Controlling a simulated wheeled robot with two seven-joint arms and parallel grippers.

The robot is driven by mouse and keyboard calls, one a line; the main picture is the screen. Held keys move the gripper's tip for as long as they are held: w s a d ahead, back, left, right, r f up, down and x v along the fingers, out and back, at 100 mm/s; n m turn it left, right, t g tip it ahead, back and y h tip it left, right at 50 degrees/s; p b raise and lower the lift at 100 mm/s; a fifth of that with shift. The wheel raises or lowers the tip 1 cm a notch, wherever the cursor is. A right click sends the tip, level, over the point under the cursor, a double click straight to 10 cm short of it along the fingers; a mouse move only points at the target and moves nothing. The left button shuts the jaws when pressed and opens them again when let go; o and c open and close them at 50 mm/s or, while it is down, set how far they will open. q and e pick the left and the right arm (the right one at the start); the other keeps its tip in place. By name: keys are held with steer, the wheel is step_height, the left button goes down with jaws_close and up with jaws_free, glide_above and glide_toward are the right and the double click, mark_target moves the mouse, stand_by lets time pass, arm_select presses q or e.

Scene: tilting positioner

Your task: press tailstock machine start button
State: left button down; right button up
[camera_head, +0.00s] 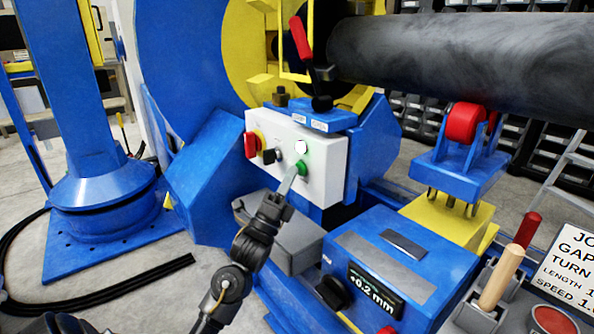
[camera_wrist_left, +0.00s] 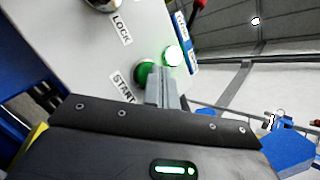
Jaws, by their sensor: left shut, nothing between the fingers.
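The white control box (camera_head: 322,178) of the blue machine carries the green start button (camera_head: 302,167), which my fingertips partly cover. In the left wrist view the green button (camera_wrist_left: 144,72) sits beside the label START (camera_wrist_left: 124,88). A lit round lamp (camera_head: 301,147) is just above the button; it glows white-green in the left wrist view (camera_wrist_left: 173,56). My left gripper (camera_head: 291,178) is shut and empty, its tips right at the button; in the left wrist view the fingers (camera_wrist_left: 164,84) overlap its edge. I cannot tell whether they touch it. My right gripper is out of view.
A red switch (camera_head: 251,144) and a black knob (camera_head: 270,156) sit left of the button. A large dark pipe (camera_head: 460,65) passes above right, over red rollers (camera_head: 465,122). A blue unit with a gap display (camera_head: 376,291) and wooden-handled lever (camera_head: 502,277) stand front right.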

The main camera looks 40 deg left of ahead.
arm_select(q)
steer(key=shift+s, duration=0.1)
steer(key=shift+s+a+p, duration=0.2)
steer(key=shift+s+p, duration=0.1)
steer(key=shift+s, duration=0.4)
steer(key=s, duration=0.2)
steer(key=s+a+p, duration=0.1)
steer(key=s, duration=0.2)
steer(key=shift+a, duration=0.2)
steer(key=shift+w, duration=0.1)
stand_by(0.8)
